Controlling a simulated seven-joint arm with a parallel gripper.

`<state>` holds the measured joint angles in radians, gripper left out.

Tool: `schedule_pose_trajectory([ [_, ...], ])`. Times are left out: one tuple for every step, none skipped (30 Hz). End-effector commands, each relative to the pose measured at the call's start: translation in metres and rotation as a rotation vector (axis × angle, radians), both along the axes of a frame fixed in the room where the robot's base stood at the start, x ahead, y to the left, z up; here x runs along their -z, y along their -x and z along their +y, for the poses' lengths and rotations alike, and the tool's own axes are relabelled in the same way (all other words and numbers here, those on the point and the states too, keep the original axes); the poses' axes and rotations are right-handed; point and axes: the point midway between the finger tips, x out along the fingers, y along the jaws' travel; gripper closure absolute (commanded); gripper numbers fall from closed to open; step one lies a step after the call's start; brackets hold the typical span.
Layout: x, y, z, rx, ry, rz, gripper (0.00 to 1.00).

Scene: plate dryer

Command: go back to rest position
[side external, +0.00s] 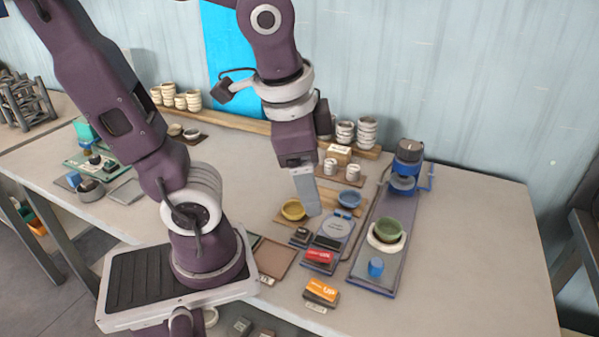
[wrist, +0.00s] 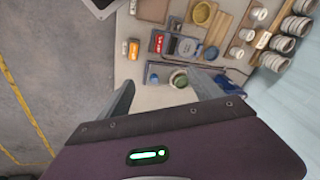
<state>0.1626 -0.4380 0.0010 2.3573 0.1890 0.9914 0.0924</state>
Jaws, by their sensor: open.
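My gripper (side external: 306,192) hangs fingers-down over the bench in the side view, above the area between the yellow bowl (side external: 293,210) and the blue bowl (side external: 349,199). In the wrist view its two fingers (wrist: 163,88) are spread wide apart with nothing between them. A green bowl (side external: 388,230) sits on a pale round support on the long grey tray (side external: 370,281) to the right. The green bowl also shows beyond the open fingers in the wrist view (wrist: 179,78). The height of the fingertips over the bench is hard to tell.
A blue-and-dark device (side external: 408,165) stands at the tray's far end, and a small blue cylinder (side external: 375,267) at its near end. A red block (side external: 318,257) and an orange block (side external: 321,290) lie in front. Stacked cups (side external: 367,133) line the back shelf. The bench's right side is clear.

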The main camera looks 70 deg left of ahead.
Motion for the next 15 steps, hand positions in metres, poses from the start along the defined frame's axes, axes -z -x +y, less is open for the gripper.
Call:
schedule_pose_trajectory([
  [-0.006, 0.009, -0.001, -0.094, 0.072, -0.081, 0.25],
  [-0.008, 0.013, -0.003, -0.144, 0.113, -0.121, 0.25],
  [-0.011, 0.017, -0.005, -0.196, 0.157, -0.166, 0.25],
  [-0.013, 0.019, -0.007, -0.228, 0.184, -0.193, 0.25],
  [-0.014, 0.02, -0.008, -0.252, 0.205, -0.215, 0.25],
  [-0.015, 0.021, -0.009, -0.275, 0.225, -0.236, 0.25],
  [-0.015, 0.022, -0.01, -0.285, 0.235, -0.245, 0.25],
  [-0.016, 0.022, -0.01, -0.292, 0.241, -0.25, 0.25],
  [-0.016, 0.022, -0.011, -0.295, 0.244, -0.252, 0.25],
  [-0.016, 0.022, -0.011, -0.295, 0.244, -0.252, 0.25],
  [-0.016, 0.022, -0.011, -0.294, 0.244, -0.251, 0.25],
  [-0.016, 0.022, -0.011, -0.292, 0.243, -0.251, 0.25],
  [-0.016, 0.022, -0.011, -0.293, 0.242, -0.25, 0.25],
  [-0.016, 0.022, -0.011, -0.292, 0.242, -0.25, 0.25],
  [-0.016, 0.022, -0.011, -0.291, 0.241, -0.25, 0.25],
])
